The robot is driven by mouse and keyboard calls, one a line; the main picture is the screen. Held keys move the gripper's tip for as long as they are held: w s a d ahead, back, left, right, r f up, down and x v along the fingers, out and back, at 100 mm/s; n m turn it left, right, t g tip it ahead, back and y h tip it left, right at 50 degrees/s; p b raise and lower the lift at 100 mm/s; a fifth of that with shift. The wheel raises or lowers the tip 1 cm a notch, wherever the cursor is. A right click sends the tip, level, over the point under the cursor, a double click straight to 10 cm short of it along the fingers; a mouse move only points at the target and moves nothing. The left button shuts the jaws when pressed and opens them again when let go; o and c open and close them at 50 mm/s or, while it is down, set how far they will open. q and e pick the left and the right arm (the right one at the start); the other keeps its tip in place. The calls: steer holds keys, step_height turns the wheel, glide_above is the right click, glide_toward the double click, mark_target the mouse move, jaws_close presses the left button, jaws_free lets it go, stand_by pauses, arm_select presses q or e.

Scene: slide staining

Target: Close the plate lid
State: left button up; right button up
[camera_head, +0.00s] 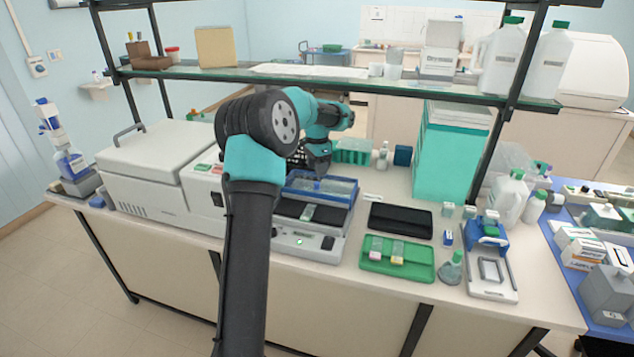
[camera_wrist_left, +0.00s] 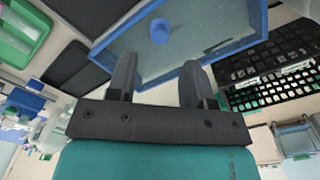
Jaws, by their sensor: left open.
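The plate lid (camera_head: 341,187) is a clear panel with a blue frame and a blue knob (camera_head: 317,185). It stands raised at the back of a white device (camera_head: 292,243), leaving the dark plate (camera_head: 287,208) uncovered in front. A glass slide (camera_head: 307,213) lies on that plate. My left gripper (camera_head: 318,163) is just behind the lid, partly hidden by my own arm. In the left wrist view, my left gripper (camera_wrist_left: 157,78) is open and empty, its fingers reaching toward the lid's frame (camera_wrist_left: 245,40) and knob (camera_wrist_left: 159,32). I cannot tell whether they touch. My right gripper is not in view.
A large white machine (camera_head: 150,170) stands left of the device. A black case (camera_head: 401,219) and a green tray (camera_head: 398,262) with slides lie to the right. A black rack (camera_wrist_left: 275,75) shows beside the lid in the wrist view. A glass shelf (camera_head: 230,72) spans above the bench.

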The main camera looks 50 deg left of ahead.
mark_target(320, 186)
arm_select(q)
step_height(320, 186, down, 6)
steer(key=shift+f, duration=0.1)
stand_by(0.4)
jaws_close()
stand_by(0.3)
